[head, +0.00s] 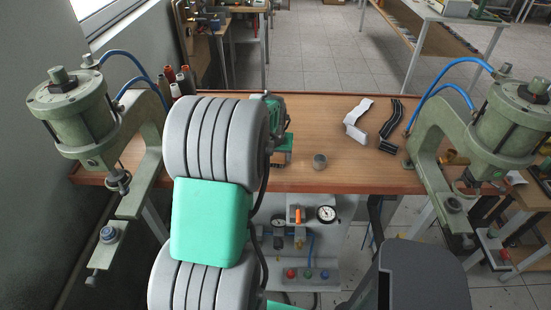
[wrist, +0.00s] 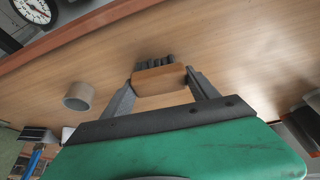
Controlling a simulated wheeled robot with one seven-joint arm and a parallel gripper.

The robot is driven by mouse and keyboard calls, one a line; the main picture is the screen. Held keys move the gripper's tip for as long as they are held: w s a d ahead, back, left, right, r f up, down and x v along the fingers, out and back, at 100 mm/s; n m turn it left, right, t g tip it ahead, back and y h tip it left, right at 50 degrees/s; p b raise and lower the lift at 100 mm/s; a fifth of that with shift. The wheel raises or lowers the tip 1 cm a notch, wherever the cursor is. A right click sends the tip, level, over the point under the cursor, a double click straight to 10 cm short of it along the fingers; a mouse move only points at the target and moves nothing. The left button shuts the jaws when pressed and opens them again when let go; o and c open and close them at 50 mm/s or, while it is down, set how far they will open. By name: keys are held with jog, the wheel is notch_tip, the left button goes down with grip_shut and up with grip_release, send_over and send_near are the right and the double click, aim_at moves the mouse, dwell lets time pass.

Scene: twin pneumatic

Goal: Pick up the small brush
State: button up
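The small brush (wrist: 160,78) shows in the wrist view as a tan wooden block with a row of dark bristles on its far side. My gripper (wrist: 160,84), with a green body and two grey fingers, faces the wooden tabletop. One finger reaches each end of the brush's block, and the block fills nearly the whole gap. I cannot tell whether the fingers press on it or only flank it.
The grey cylinder (head: 320,161) stands near the bench's front edge. A white bent strip (head: 356,120) and a black one (head: 391,122) lie farther right. Green presses stand left (head: 75,108) and right (head: 510,120). A gauge panel (head: 326,213) hangs below.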

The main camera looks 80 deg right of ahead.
aim_at(275, 154)
jog(key=c, duration=0.9)
jog(key=shift+o, duration=0.2)
jog(key=shift+r, duration=0.1)
jog(key=shift+r, duration=0.2)
notch_tip(275, 154, up, 2)
jog(key=shift+d+r+b, duration=0.1)
jog(key=shift+r+b, duration=0.1)
jog(key=shift+b, duration=0.6)
jog(key=w+a+r+b, duration=0.2)
jog(key=a+r+b, duration=0.1)
jog(key=a+r, duration=0.7)
jog(key=a, duration=0.4)
